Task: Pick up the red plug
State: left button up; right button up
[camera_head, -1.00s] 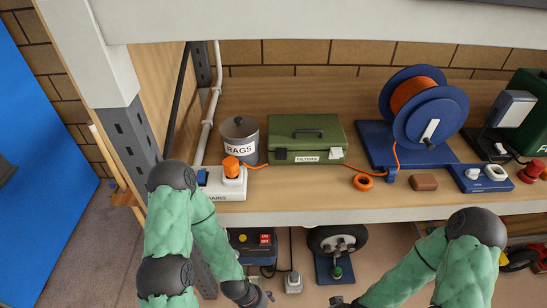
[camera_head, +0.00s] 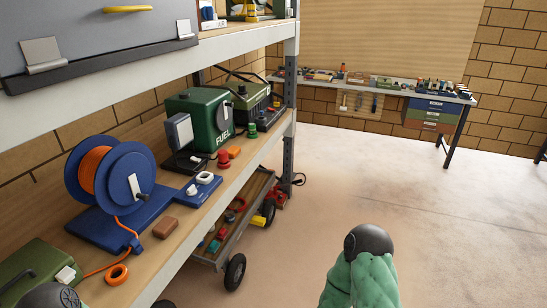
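A small red plug-like piece (camera_head: 223,158) stands on the wooden shelf near its front edge, beside a small orange block (camera_head: 234,152) and in front of the green FUEL can (camera_head: 197,118). It has a wide rounded top and looks upright. A similar green piece (camera_head: 252,131) stands farther along the shelf. Neither of my grippers is in view. Only a dark joint of my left arm shows at the bottom left, and my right arm's dark joint and green sleeve show at the bottom centre.
The blue cable reel (camera_head: 110,178), a brown block (camera_head: 166,228) and a blue base with white pieces (camera_head: 202,187) line the shelf (camera_head: 190,236). A wheeled cart (camera_head: 232,232) stands below. A workbench (camera_head: 385,87) is at the back. The floor at right is clear.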

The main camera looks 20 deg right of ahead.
aim_at(222, 156)
jog(key=i+l+u, duration=0.1)
jog(key=u, duration=0.3)
jog(key=i+l+u, duration=0.1)
jog(key=l+u, duration=0.15)
jog(key=u, duration=0.15)
jog(key=l+u, duration=0.25)
jog(key=u, duration=0.2)
jog(key=i+l+u, duration=0.1)
jog(key=l+u, duration=0.15)
jog(key=u, duration=0.15)
